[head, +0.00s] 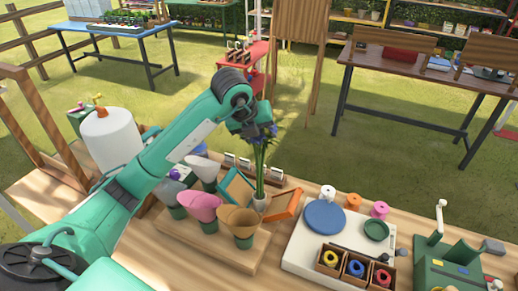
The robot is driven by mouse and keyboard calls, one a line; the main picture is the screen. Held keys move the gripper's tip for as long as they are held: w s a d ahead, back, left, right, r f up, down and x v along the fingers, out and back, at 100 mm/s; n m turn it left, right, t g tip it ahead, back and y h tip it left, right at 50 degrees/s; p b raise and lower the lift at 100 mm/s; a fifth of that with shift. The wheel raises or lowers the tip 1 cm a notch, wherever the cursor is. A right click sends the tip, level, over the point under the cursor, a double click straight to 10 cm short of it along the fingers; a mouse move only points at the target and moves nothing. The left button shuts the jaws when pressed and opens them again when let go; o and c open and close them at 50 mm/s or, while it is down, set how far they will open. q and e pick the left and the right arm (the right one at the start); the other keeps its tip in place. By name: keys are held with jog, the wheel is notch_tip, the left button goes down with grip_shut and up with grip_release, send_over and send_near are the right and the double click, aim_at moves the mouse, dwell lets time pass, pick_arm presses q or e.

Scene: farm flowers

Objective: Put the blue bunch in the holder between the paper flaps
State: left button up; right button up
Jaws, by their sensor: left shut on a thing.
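My left gripper (258,130) is shut on the blue bunch (272,131), which shows blue-violet heads at the fingers and long green stems hanging down. The bunch is upright. Its stem ends reach a small white holder (260,204) on the table; whether they are inside it or just in front or behind is hard to tell. A blue-framed paper flap (237,187) stands tilted to the left of the holder, and an orange one (286,205) to the right. The fingers are partly hidden by the wrist. My right gripper is not in view.
Paper cones, pink (203,207) and tan (238,220), stand in green cups on a wooden block left of the holder. A white board (300,252) with a blue disc (325,216) and ribbon spools lies to the right. A green crank machine (445,262) stands far right.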

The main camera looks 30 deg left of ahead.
aim_at(259, 152)
pick_arm(q)
jog(key=shift+f, duration=1.5)
notch_tip(259, 152, down, 3)
jog(key=shift+f+p, duration=0.1)
jog(key=shift+p, duration=0.5)
jog(key=shift+f, duration=0.2)
jog(key=o, duration=1.3)
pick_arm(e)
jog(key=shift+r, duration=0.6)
